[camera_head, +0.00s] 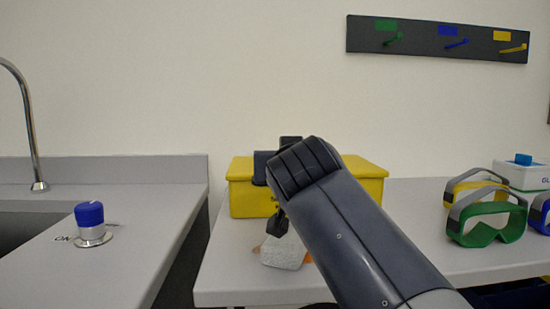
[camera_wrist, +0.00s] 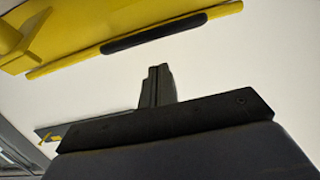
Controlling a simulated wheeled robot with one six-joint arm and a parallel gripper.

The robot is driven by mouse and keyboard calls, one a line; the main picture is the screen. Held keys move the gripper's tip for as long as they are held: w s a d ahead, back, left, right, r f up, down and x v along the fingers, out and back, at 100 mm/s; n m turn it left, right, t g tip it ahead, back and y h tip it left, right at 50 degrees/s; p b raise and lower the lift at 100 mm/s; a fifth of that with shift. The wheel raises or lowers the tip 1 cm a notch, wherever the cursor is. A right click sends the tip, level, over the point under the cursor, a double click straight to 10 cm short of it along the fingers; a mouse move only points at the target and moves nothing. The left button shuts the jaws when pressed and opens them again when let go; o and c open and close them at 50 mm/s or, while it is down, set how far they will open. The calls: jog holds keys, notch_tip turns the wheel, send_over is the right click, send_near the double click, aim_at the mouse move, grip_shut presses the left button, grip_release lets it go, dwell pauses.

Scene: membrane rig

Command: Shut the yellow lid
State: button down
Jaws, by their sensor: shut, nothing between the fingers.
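The yellow box (camera_head: 245,200) stands on the right-hand counter in the head view, partly hidden behind my arm. Its yellow top (camera_head: 365,168) shows to the right of my wrist; how far the lid is open I cannot tell. In the wrist view a yellow panel (camera_wrist: 70,32) with a dark strip (camera_wrist: 153,35) along its edge crosses the top. My gripper (camera_wrist: 157,72) is shut and empty, its fingers together. The fingertips appear apart from the panel and strip. In the head view my wrist covers much of the box front, and the fingers are hard to make out.
A pale grey block (camera_head: 285,251) lies before the box. Goggles (camera_head: 487,233) and a white box with a blue top (camera_head: 522,174) stand at the right. A blue knob (camera_head: 89,214) and sink are left, across a gap. A hook rack (camera_head: 430,40) hangs above.

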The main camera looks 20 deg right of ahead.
jog(key=shift+f, duration=0.4)
jog(key=shift+r, duration=0.1)
